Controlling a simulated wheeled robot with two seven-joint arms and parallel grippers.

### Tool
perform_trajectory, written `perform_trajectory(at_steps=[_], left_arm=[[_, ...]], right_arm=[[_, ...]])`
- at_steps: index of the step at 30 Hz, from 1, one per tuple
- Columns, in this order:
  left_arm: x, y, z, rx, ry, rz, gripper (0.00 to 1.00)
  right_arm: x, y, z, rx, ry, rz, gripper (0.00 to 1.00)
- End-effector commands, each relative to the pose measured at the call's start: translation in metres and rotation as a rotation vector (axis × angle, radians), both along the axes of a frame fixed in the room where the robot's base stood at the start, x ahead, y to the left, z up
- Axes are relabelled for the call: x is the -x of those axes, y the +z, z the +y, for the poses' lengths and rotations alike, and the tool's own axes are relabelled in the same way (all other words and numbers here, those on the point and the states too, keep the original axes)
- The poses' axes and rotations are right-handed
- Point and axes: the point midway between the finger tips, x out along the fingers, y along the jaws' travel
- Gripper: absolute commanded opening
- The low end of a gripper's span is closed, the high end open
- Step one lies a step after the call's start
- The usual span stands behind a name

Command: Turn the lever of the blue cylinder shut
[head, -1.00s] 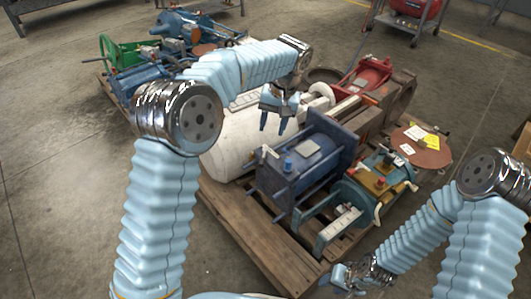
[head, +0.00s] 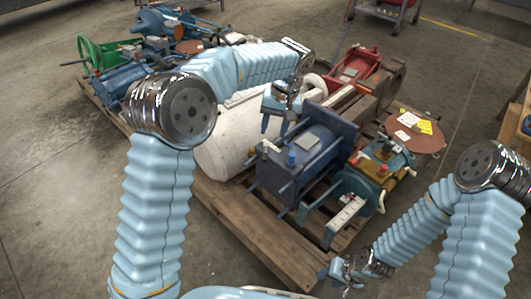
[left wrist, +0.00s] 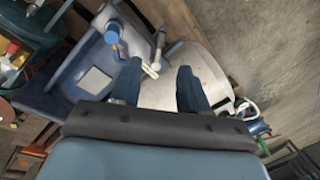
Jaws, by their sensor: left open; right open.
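The blue cylinder (head: 318,152) lies on the wooden pallet, with square end plates and a small blue knob (head: 291,158) near its front end. A short lever with a pale end (left wrist: 152,69) sticks out at its side in the left wrist view. My left gripper (head: 275,130) is open above the left side of the cylinder. In the left wrist view its fingers (left wrist: 160,75) point toward the lever, whose pale end appears between the tips, closer to one finger. I cannot tell if they touch. My right gripper (head: 342,272) is open and empty, low in front of the pallet.
A white rounded body (head: 222,150) lies left of the cylinder. A teal machine with a red knob (head: 384,170) stands close on its right. A rusty disc (head: 420,138) and a red machine (head: 360,64) are behind. The pallet's front boards (head: 245,222) are bare.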

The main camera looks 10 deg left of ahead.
Motion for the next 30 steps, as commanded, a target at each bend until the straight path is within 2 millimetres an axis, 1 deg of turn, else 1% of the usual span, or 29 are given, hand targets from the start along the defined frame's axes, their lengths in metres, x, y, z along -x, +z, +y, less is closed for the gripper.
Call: perform_trajectory(at_steps=[1,6,9,12,15,18,26,27,29,30], left_arm=[[0.0,-0.015,0.003,-0.002,0.002,0.003,0.44],[0.001,-0.054,0.011,-0.001,0.002,0.004,0.44],[0.002,-0.074,0.014,-0.002,0.0,0.002,0.44],[0.002,-0.09,0.018,-0.001,0.001,0.002,0.44],[0.002,-0.1,0.019,0.0,0.001,0.001,0.44],[0.002,-0.105,0.02,-0.001,0.0,0.001,0.44],[0.002,-0.107,0.021,0.0,0.0,0.0,0.44],[0.002,-0.106,0.021,0.0,0.0,0.0,0.43],[0.002,-0.106,0.021,0.0,0.0,0.0,0.34],[0.002,-0.106,0.021,0.0,0.001,0.0,0.28]], right_arm=[[0.0,-0.005,0.0,-0.001,0.0,0.0,0.43],[0.0,-0.012,0.001,-0.003,0.002,0.002,0.43],[0.0,-0.015,0.002,-0.004,0.002,0.003,0.43],[0.0,-0.017,0.002,-0.004,0.003,0.002,0.43],[0.0,-0.018,0.002,-0.006,0.004,0.003,0.43],[0.001,-0.019,0.002,-0.006,0.004,0.003,0.43],[0.001,-0.018,0.002,-0.006,0.004,0.004,0.43],[0.001,-0.018,0.002,-0.006,0.004,0.004,0.43],[0.001,-0.018,0.002,-0.006,0.004,0.004,0.43],[0.001,-0.018,0.002,-0.006,0.004,0.004,0.43]])
